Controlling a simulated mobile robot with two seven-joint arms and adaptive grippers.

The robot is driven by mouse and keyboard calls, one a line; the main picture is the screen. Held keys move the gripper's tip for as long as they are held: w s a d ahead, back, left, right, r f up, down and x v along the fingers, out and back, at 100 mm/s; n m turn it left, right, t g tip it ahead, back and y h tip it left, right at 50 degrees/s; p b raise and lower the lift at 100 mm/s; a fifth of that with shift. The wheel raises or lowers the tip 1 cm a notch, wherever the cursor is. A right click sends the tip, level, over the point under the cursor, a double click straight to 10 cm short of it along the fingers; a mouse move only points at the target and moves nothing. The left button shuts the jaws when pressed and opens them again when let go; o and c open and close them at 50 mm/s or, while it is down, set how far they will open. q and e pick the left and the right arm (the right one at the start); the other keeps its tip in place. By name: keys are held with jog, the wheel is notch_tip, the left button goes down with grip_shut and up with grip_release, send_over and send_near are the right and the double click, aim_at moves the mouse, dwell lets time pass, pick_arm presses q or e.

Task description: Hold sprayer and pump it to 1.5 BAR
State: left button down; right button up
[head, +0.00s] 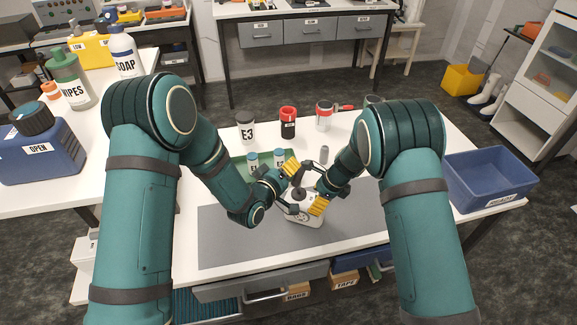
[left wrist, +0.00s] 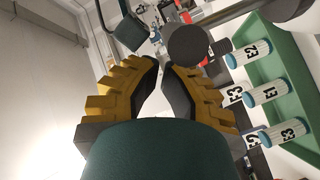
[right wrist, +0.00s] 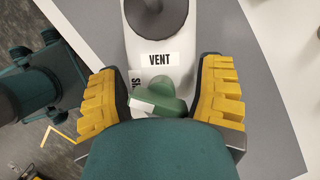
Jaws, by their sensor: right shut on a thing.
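The white sprayer (head: 306,221) stands on the grey mat, partly hidden by my grippers. In the right wrist view its white body (right wrist: 178,58) carries a VENT label, a green valve piece (right wrist: 165,92) and a dark round top (right wrist: 155,14). My right gripper (head: 313,206) is shut on the sprayer, its fingers (right wrist: 165,85) spread on either side of it. My left gripper (head: 294,172) is above and beside the sprayer's top. Its fingertips (left wrist: 160,66) nearly meet with nothing visible between them. A dark round knob (left wrist: 188,46) on a grey rod is close beyond them. No pressure reading is legible.
A blue bin (head: 490,180) stands at right. The mat's left part (head: 222,238) is clear.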

pick_arm(q)
send_over(287, 194)
jog(key=f, duration=0.4)
jog(key=d+f, duration=0.1)
jog(key=f, duration=0.1)
jog(key=shift+s+f, duration=0.2)
pick_arm(e)
jog(key=shift+d+f, duration=0.1)
jog(key=shift+s, duration=0.1)
pick_arm(q)
jog(key=shift+a+r, duration=0.15)
jog(key=shift+w+a+r, duration=0.15)
jog(key=shift+a+r, duration=0.05)
jog(key=shift+a, duration=0.1)
jog(key=s+a+r, duration=0.3)
jog(key=s+a, duration=0.4)
jog(key=s, duration=0.1)
jog(key=shift+s, duration=0.15)
